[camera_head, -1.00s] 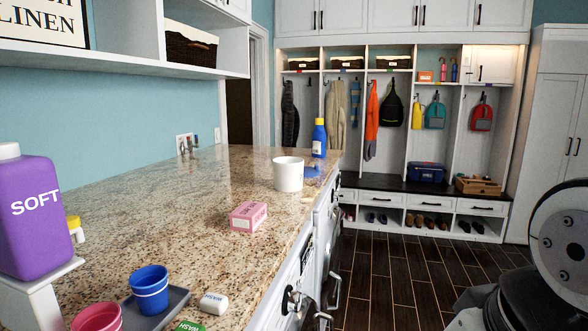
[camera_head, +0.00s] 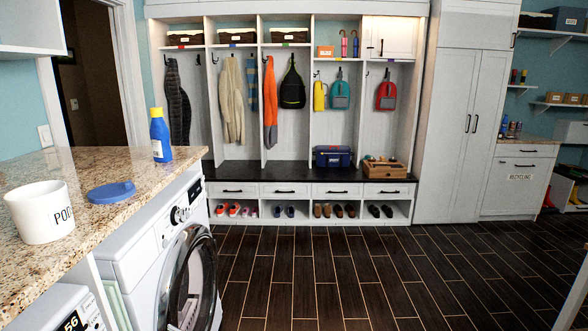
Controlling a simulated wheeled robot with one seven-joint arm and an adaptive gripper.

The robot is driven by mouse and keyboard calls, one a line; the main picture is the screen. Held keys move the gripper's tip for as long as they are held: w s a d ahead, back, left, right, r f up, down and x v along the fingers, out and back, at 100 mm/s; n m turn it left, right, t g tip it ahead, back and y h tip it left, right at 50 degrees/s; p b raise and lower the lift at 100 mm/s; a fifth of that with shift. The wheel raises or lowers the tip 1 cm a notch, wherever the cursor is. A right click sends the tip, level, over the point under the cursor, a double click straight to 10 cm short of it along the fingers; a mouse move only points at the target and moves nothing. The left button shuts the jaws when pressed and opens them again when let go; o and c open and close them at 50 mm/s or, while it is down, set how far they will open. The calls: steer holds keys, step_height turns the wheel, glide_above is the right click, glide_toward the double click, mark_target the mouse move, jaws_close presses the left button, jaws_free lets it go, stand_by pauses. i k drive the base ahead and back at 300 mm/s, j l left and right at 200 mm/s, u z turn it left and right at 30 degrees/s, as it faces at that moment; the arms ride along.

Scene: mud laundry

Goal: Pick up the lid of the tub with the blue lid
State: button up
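A white tub (camera_head: 28,218) with the letters "POD" on its side stands at the left on the granite counter. Its top looks open, with no lid on it. A round blue lid (camera_head: 111,192) with a small tab lies flat on the counter, just right of and behind the tub and apart from it. My gripper is not in view, so its state and place are hidden.
The granite counter (camera_head: 80,165) holds a blue bottle with a yellow cap (camera_head: 160,136) behind the lid. A front-loading washer (camera_head: 180,265) is below the counter edge. Dark floor (camera_head: 330,275) is clear ahead. A bench (camera_head: 240,172) with cubbies stands at the back.

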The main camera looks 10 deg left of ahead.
mark_target(110, 193)
steer(key=i+l+u, duration=0.1)
steer(key=i, duration=0.45)
steer(key=i+l, duration=0.1)
steer(key=i, duration=0.5)
steer(key=i+u, duration=0.9)
steer(key=i+l+u, duration=0.2)
steer(key=u, duration=0.25)
steer(key=i+l+u, duration=0.35)
steer(key=u, duration=0.15)
